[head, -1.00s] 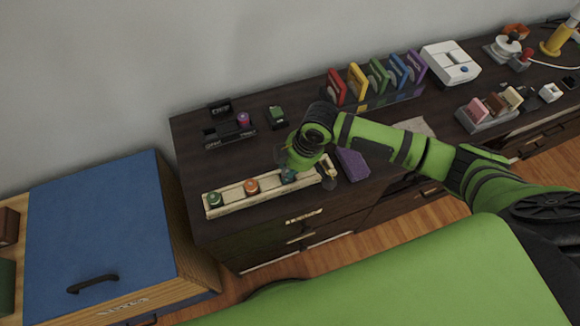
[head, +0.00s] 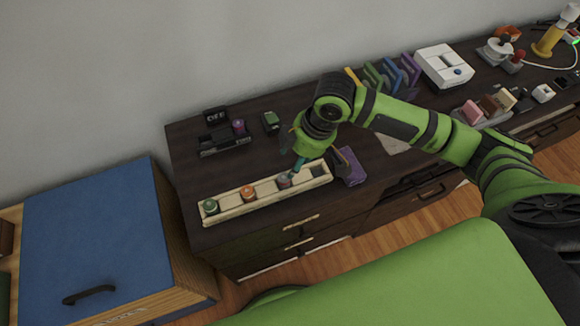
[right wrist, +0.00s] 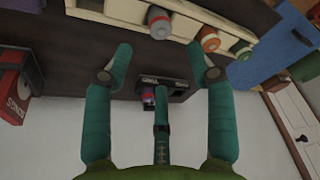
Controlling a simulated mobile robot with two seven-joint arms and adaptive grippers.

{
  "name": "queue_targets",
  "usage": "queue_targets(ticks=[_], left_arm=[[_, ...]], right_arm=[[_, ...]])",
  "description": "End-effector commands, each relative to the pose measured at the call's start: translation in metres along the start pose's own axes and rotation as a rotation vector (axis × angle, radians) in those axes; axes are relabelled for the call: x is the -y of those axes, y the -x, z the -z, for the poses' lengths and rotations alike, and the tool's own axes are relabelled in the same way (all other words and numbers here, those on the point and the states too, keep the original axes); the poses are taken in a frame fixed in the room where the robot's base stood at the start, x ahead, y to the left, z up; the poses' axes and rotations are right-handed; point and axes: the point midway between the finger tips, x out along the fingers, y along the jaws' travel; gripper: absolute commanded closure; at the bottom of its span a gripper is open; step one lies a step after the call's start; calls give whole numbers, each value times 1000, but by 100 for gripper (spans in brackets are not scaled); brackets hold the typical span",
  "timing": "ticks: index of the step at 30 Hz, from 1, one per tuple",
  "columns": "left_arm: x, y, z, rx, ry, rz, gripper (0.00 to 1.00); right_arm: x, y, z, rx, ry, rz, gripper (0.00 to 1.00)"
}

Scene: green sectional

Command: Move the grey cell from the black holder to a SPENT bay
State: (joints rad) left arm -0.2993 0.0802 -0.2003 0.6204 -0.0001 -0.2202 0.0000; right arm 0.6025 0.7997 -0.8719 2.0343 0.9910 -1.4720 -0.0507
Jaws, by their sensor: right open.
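The grey cell (head: 284,181) stands in the third bay from the left of the cream rack (head: 236,206), beside an orange-topped cell (head: 248,191) and a green-topped cell (head: 210,206). In the right wrist view the grey cell (right wrist: 158,22) is in the rack, apart from my fingers. The black holder (head: 222,146) has a purple cell (head: 238,126) at its right end; its other slot looks empty. My right gripper (head: 312,166) is open and empty, just above and behind the rack's right part. No SPENT lettering is readable. My left gripper is not in view.
A purple block (head: 353,168) lies right of the rack, close to my right gripper. A small green-and-black item (head: 271,122) stands behind. Upright coloured cards (head: 400,75) and a white device (head: 445,67) stand farther right. A blue-topped cabinet (head: 95,235) is at left.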

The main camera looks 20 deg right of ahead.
Motion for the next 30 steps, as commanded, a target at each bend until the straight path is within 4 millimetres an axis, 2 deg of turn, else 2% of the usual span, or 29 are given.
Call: queue_targets(ticks=[3, 9, 25, 28, 30], left_arm=[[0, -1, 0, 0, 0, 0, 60], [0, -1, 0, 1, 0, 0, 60], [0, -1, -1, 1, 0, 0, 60], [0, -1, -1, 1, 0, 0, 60], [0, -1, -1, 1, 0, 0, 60]], right_arm=[[0, 18, 0, -1, 1, -1, 43], [0, 30, 0, 0, 0, 1, 43], [1, 30, 0, 0, 0, 2, 43], [8, 24, 2, -12, 2, 5, 43], [20, 16, 7, -36, 2, 9, 43]])
